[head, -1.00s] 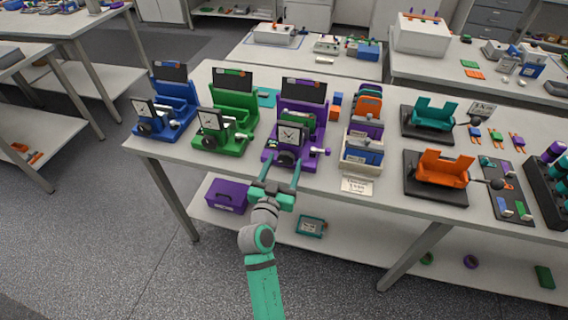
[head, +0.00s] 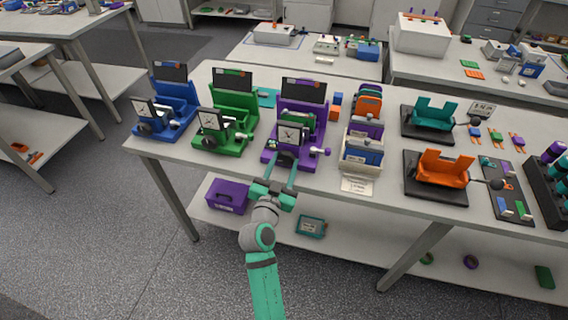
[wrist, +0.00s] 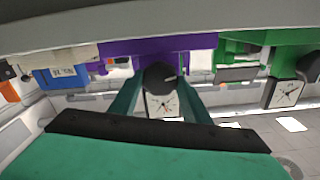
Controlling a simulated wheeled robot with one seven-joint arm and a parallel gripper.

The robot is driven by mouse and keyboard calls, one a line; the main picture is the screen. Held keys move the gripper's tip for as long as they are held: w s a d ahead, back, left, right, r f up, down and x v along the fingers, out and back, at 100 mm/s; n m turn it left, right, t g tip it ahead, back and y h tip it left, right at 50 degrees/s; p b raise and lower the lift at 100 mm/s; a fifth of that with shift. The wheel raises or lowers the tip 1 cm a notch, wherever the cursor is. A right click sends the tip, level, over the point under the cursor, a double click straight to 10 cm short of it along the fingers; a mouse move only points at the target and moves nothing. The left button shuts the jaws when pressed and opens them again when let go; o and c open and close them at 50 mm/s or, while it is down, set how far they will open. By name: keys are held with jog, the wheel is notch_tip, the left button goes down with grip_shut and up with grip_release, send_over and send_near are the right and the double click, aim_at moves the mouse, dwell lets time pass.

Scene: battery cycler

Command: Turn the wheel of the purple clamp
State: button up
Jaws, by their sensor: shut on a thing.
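The purple clamp (head: 302,111) stands near the front edge of the bench, with a dark display panel at its back and a square white dial (head: 290,134) at its front. Its dark round wheel (wrist: 158,74) shows between my fingers in the wrist view, with a light mark on its face. In the head view the fingers partly hide the wheel. My gripper (head: 283,163) reaches in from the front and is shut on the wheel, one finger on each side; it also shows in the wrist view (wrist: 158,88).
A green clamp (head: 233,100) and a blue clamp (head: 175,98) stand to the left. A rack of coloured cells (head: 361,150) stands close on the right. A purple bin (head: 228,195) sits on the shelf below. The floor in front is clear.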

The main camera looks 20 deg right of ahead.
jog(key=shift+m, duration=0.8)
jog(key=o, duration=1)
jog(key=shift+o, duration=0.2)
jog(key=v, duration=1)
jog(key=shift+s+a, duration=0.25)
jog(key=shift+s, duration=0.1)
